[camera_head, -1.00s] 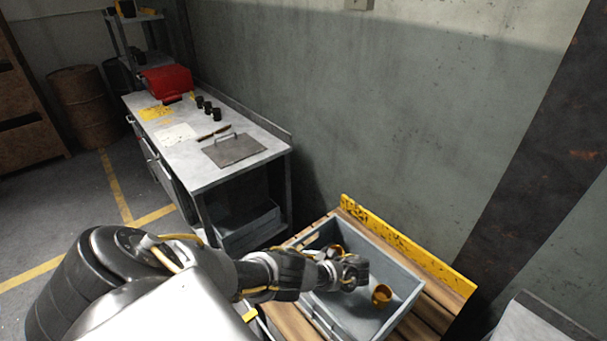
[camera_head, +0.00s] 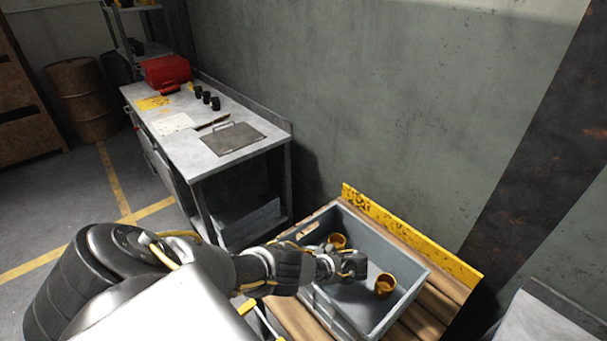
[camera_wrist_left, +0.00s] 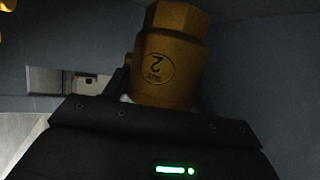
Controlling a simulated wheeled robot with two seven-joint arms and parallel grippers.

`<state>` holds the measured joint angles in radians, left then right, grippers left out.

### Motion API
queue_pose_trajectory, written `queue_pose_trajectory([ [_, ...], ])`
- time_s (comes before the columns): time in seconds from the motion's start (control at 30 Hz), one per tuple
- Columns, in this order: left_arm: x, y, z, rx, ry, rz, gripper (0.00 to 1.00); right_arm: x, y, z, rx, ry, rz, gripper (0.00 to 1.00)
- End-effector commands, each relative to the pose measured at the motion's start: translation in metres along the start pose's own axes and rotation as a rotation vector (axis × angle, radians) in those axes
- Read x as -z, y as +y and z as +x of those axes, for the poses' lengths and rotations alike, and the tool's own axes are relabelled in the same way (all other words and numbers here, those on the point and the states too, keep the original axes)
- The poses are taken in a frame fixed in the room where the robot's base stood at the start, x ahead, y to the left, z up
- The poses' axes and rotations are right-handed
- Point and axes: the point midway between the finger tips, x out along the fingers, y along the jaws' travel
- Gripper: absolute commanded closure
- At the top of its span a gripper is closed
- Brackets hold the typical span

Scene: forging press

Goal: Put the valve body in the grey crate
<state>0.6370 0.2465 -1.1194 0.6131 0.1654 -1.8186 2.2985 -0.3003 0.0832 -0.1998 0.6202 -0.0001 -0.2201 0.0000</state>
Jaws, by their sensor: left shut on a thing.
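The grey crate (camera_head: 401,255) stands on a wooden pallet at the lower right of the head view. My left gripper (camera_head: 355,265) reaches over it from the left. In the left wrist view my left gripper is shut on a brass-coloured valve body (camera_wrist_left: 167,68) marked with a 2. In the head view the gripper appears to hide that valve body. Two other brass-coloured pieces (camera_head: 385,285) and (camera_head: 337,241) show inside the crate, one right of the gripper and one behind it. My right gripper is out of view.
The wooden pallet (camera_head: 436,306) has a yellow board (camera_head: 412,235) along its wall side. A metal workbench (camera_head: 200,150) stands at the left with a red box (camera_head: 166,75), black pieces and a plate with a handle. Another crate (camera_head: 250,222) sits on its lower shelf.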

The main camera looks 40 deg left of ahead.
Motion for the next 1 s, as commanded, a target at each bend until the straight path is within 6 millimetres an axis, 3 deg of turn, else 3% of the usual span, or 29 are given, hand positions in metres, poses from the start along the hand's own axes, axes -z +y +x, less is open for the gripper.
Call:
queue_pose_trajectory([
  [0.17, -0.002, 0.000, 0.001, 0.000, 0.000, -0.001, 0.79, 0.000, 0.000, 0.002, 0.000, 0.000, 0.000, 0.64],
  [0.2, -0.002, 0.000, 0.001, 0.000, 0.000, 0.000, 0.38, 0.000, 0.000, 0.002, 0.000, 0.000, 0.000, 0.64],
  [0.23, -0.002, 0.000, 0.001, 0.000, 0.000, 0.000, 0.34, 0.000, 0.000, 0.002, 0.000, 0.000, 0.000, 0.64],
  [0.53, 0.000, 0.000, 0.000, 0.000, 0.000, 0.000, 0.34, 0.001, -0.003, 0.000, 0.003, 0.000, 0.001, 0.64],
  [0.7, 0.014, 0.001, -0.008, -0.001, -0.001, 0.000, 0.34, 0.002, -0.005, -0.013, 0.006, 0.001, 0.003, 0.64],
  [1.0, 0.006, 0.001, -0.074, -0.004, -0.003, 0.000, 0.34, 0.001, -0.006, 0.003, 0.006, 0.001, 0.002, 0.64],
])
